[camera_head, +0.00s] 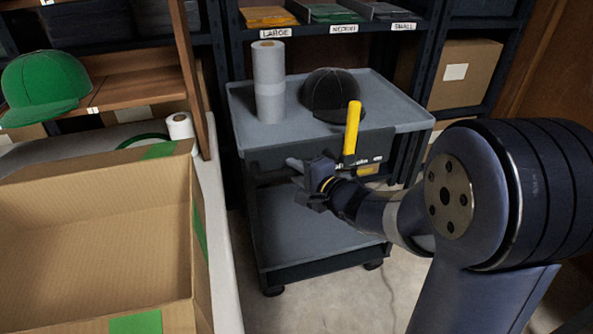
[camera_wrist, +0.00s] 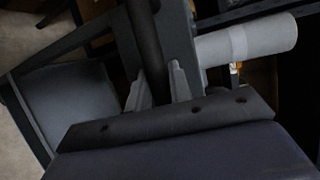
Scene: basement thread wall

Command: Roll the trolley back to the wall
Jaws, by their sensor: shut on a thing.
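The trolley (camera_head: 280,135) is grey with a dark frame, a top tray and a lower shelf (camera_head: 320,225), on dark castors. It stands upright on the floor in front of the rack. My gripper (camera_head: 302,172) is at its near side, just below the top tray's edge. In the wrist view my gripper (camera_wrist: 158,82) is shut on a dark bar (camera_wrist: 149,45) of the trolley between its fingers. My arm hides part of the trolley's right side. A grey roll (camera_head: 269,82) and a black cap (camera_head: 334,94) stand on the top tray; the roll also shows in the wrist view (camera_wrist: 250,42).
A shelf rack (camera_head: 340,28) labelled large, medium and small is behind the trolley. An open cardboard box (camera_head: 90,225) is on a pale table at left. A green cap (camera_head: 45,82) is beyond it. Floor (camera_head: 330,300) shows in front.

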